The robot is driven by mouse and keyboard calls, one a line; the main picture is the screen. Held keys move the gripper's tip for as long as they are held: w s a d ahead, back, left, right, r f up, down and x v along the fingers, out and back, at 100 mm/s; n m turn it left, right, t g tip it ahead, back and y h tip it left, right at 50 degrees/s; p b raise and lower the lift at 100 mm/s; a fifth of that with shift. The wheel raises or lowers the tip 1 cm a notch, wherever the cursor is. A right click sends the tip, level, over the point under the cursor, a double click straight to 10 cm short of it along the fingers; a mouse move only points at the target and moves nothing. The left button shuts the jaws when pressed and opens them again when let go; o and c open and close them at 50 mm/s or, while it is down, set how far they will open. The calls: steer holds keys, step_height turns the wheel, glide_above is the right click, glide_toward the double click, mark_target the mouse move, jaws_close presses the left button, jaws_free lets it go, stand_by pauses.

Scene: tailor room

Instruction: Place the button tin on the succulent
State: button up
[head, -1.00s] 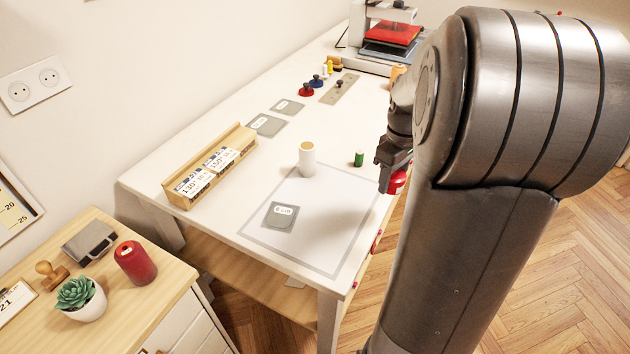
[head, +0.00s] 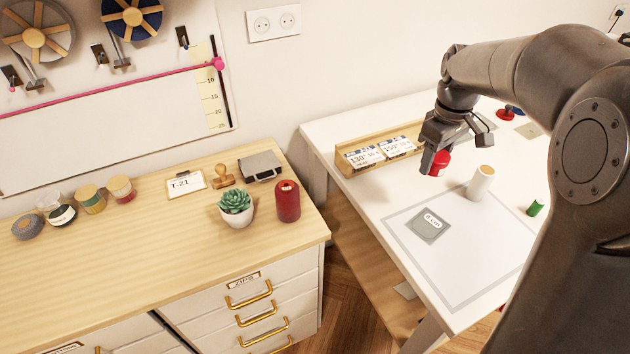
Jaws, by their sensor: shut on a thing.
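My gripper (head: 437,155) is shut on a small red object (head: 440,163) and holds it above the white table. The fingers cover part of it, so I cannot tell for sure that it is the button tin. The succulent (head: 235,202), a green rosette in a round white pot, stands upright on the wooden cabinet top at the left. My gripper is well to its right and apart from it.
A red cylinder (head: 287,201) stands close to the right of the succulent. A stamp (head: 221,176), a grey box (head: 260,166) and a T-21 card (head: 186,182) lie behind it. Several small jars (head: 90,199) stand at left.

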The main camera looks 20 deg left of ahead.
steer(key=s+a+r+n, duration=0.2)
steer(key=a+n, duration=0.1)
steer(key=a, duration=1.3)
steer(key=n, duration=0.3)
glide_above(232, 191)
steer(key=f, duration=0.4)
steer(key=shift+d+f, duration=0.2)
steer(key=shift+d, duration=0.1)
steer(key=shift+s+a+f, duration=0.1)
steer(key=shift+a+f, duration=0.2)
steer(key=shift+f, duration=1.9)
steer(key=shift+f, duration=0.2)
steer(key=o, duration=1)
